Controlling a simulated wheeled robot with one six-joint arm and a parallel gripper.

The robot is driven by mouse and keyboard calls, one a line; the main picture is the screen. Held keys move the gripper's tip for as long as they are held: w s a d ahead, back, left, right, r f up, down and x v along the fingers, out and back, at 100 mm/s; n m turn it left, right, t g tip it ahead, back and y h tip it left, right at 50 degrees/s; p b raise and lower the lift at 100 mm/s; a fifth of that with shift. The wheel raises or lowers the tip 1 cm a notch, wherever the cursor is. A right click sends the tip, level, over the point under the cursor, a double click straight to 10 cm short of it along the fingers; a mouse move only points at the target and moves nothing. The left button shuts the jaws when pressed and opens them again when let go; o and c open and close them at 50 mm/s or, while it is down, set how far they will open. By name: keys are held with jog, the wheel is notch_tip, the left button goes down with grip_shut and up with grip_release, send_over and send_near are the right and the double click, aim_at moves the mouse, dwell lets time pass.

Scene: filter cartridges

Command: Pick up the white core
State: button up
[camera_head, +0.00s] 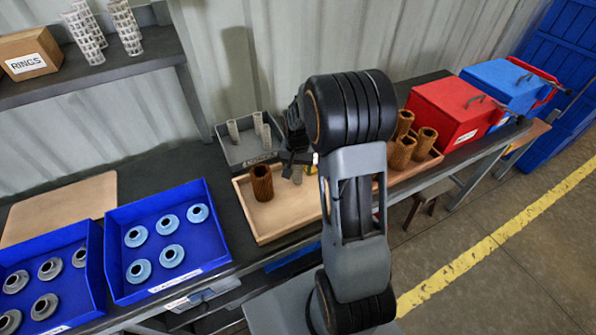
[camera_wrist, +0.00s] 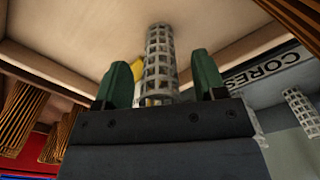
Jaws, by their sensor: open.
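A white core (camera_wrist: 160,50), a lattice tube, stands in the wooden tray (camera_wrist: 65,62) in the wrist view. My gripper (camera_wrist: 162,78) is open, with one green fingertip on each side of the core's lower part in the picture. Gaps show between the core and both fingertips, so it is not clasped. Something yellow shows just behind the core, partly hidden. In the head view the core (camera_head: 297,175) is small beside my gripper, and my arm hides much of that spot.
A brown pleated filter (camera_head: 262,183) stands left in the tray; several more (camera_head: 402,150) stand at right. The grey CORES bin (camera_head: 236,160) behind holds more white cores. Blue bins (camera_head: 190,268) with round caps lie left. Red (camera_head: 447,112) and blue boxes stand right.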

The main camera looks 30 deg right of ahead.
jog(key=shift+f, duration=0.2)
jog(key=shift+c, duration=0.4)
jog(key=c, duration=0.9)
jog(key=shift+r, duration=0.15)
